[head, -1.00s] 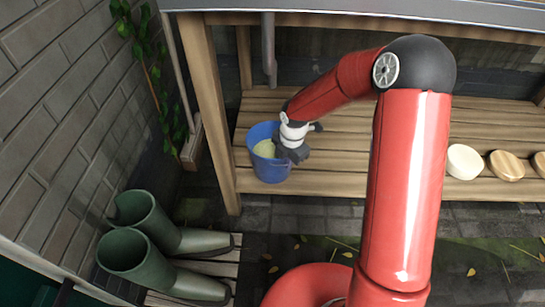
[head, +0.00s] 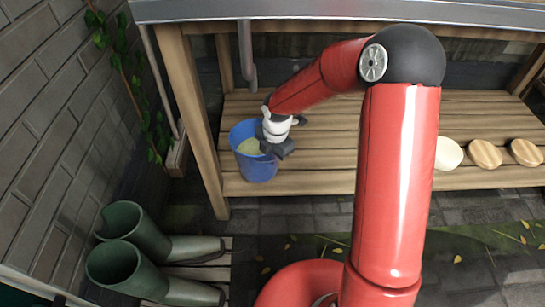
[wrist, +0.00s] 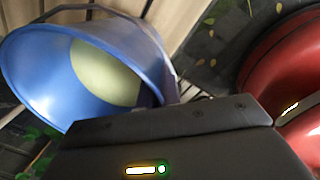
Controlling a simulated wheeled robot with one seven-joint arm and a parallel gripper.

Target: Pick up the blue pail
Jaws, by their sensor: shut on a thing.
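The blue pail (head: 258,169) is at the left end of the slatted wooden shelf, near the front leg. Something pale yellow shows inside it. My gripper (head: 277,150) is at the pail's right rim and shut on the pail. In the wrist view the blue pail (wrist: 35,75) fills the upper left, its mouth open and its pale inside visible. The dark gripper body (wrist: 170,140) covers its lower right rim, so the fingertips and exact contact are hidden. I cannot tell whether the pail's base touches the shelf.
The slatted shelf (head: 330,180) lies under a grey-topped bench. A cream round (head: 447,154) and wooden rounds (head: 485,154) sit at its right. Green boots (head: 130,265) stand on slats at lower left. A wooden post (head: 197,120) and vine (head: 135,85) are close left of the pail.

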